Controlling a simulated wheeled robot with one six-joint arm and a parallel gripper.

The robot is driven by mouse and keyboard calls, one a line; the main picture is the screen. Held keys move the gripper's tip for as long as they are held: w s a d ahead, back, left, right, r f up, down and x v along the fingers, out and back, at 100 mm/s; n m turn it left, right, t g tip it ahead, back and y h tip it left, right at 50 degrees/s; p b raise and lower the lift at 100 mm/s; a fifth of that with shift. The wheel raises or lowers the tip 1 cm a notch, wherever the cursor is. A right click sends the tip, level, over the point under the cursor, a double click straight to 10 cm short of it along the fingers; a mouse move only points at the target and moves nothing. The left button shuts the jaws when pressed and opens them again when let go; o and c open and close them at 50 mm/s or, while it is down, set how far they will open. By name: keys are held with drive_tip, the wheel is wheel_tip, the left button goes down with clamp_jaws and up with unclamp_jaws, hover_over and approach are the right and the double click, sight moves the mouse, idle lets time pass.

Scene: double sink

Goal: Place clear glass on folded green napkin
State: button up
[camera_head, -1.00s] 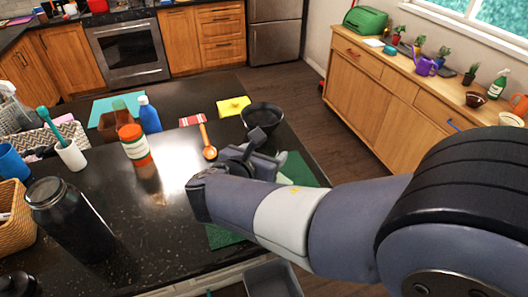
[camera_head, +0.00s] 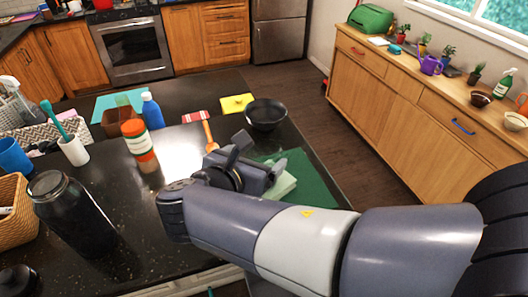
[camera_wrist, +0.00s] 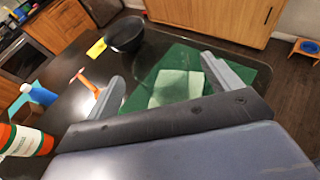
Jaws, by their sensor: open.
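A light green folded napkin (camera_head: 283,184) lies on a dark green mat (camera_head: 312,180) near the right end of the black counter. The napkin also shows between my fingers in the wrist view (camera_wrist: 177,86), with the mat (camera_wrist: 252,74) around it. My gripper (camera_head: 259,153) is open over the counter, to the left of the napkin in the head view.
A black bowl (camera_head: 265,115) stands beyond my gripper, near a yellow cloth (camera_head: 236,103) and an orange-handled utensil (camera_head: 210,135). An orange-and-white bottle (camera_head: 139,143), a blue bottle (camera_head: 151,111) and a large black jar (camera_head: 70,214) stand farther left.

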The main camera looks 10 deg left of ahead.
drive_tip(key=v, duration=0.5)
drive_tip(key=shift+s+a+r, duration=0.1)
drive_tip(key=shift+s, duration=0.25)
